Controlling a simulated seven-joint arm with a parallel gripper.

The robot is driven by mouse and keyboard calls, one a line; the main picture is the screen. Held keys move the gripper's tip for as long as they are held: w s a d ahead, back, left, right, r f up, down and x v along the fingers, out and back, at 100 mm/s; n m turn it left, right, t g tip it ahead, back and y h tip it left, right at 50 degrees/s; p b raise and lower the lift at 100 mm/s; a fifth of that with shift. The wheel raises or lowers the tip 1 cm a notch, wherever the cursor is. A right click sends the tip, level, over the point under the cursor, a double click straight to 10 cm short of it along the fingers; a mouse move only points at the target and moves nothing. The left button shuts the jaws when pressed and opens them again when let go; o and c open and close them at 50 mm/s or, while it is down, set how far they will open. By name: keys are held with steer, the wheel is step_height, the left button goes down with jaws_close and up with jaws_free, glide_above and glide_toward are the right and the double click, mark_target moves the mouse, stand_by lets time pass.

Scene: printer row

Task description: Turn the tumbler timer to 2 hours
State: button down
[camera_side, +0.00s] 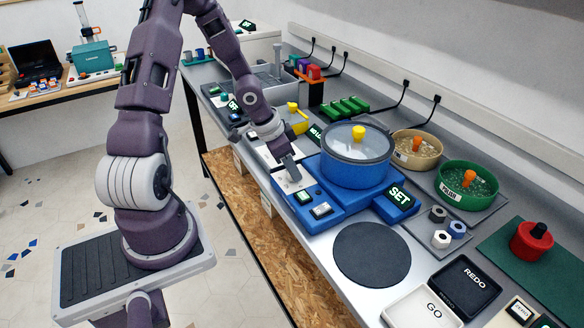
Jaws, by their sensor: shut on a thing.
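The tumbler is a blue machine with a round blue tub (355,172) under a clear lid with a yellow knob (358,133). Its low blue base (322,216) carries a pale panel at the left corner, a small lit display (304,197) too small to read, and a white rocker switch (321,210). A dark sign (398,196) on the base reads SET. My gripper (291,178) points down onto the pale panel at the base's left corner. It is shut on a small part there, likely the timer knob, mostly hidden by the fingers. The timer's setting cannot be read.
A dark round pad (372,254) lies in front of the base. Beige (415,148) and green (467,184) bowls stand right of the tub. GO (424,307) and REDO (465,288) plates sit at the near right.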

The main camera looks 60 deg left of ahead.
steer(key=shift+s+m, duration=0.1)
steer(key=shift+m, duration=0.4)
steer(key=c, duration=1.1)
jaws_free()
